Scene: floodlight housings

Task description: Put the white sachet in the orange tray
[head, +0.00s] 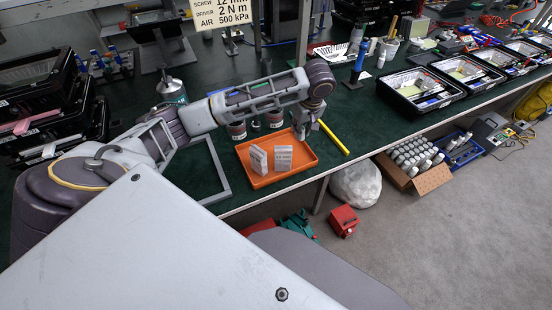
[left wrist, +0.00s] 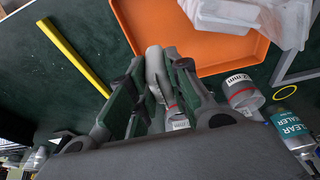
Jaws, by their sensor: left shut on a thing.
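The orange tray (head: 275,182) lies on the green bench top, and part of it shows in the left wrist view (left wrist: 150,20). Two white printed packs, one on the left (head: 258,160) and one on the right (head: 283,159), stand in it. My left gripper (head: 303,135) is at the tray's back right corner. In the left wrist view my left gripper (left wrist: 150,95) is shut on a pale grey-white thing, seemingly the white sachet (left wrist: 155,66), mostly hidden by the fingers. Whether it touches the tray cannot be told. My right gripper is not in view.
A yellow bar (head: 334,138) lies right of the tray. Red-labelled jars (head: 237,131) stand behind it, and a grey frame (head: 215,168) lies to its left. Black trays (head: 420,92) line the bench farther right. The front bench edge is close.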

